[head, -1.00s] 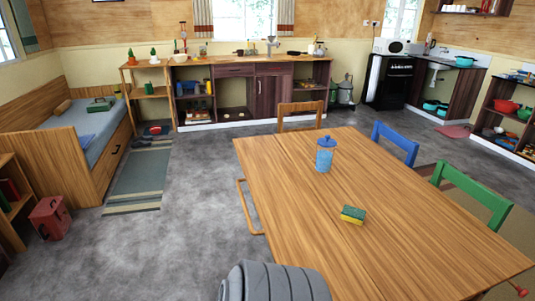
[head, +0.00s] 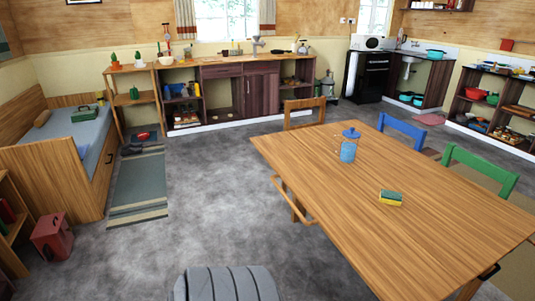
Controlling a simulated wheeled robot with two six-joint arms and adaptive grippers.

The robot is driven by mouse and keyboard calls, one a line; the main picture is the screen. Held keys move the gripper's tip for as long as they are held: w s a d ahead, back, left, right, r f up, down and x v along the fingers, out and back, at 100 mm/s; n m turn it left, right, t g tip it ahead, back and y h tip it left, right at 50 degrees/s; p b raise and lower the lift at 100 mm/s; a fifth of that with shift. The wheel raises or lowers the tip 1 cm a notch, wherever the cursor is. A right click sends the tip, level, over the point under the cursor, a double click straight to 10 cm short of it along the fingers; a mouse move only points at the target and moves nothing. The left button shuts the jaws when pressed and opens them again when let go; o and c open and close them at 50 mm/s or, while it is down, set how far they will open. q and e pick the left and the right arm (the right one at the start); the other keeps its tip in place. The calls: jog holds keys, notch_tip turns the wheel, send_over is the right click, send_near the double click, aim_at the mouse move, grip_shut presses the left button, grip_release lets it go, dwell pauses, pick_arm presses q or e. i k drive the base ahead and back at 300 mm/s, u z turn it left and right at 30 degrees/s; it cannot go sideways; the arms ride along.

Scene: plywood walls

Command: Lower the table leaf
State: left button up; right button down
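The wooden table (head: 440,215) fills the right of the head view. Its left leaf (head: 318,178) looks raised, level with the rest of the top. A wooden bar (head: 293,200) shows beside and below the leaf's left edge. Neither of my grippers is in view.
A grey ribbed object (head: 226,284) is at the bottom edge, left of the table. Wooden (head: 304,112), blue (head: 402,130) and green (head: 482,168) chairs stand around the table. The floor (head: 215,200) left of the table is open, with a striped rug (head: 138,185) by the bed.

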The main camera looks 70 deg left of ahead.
aim_at(393, 265)
jog(key=u, duration=1.3)
jog(key=i, duration=0.1)
jog(key=u, duration=0.15)
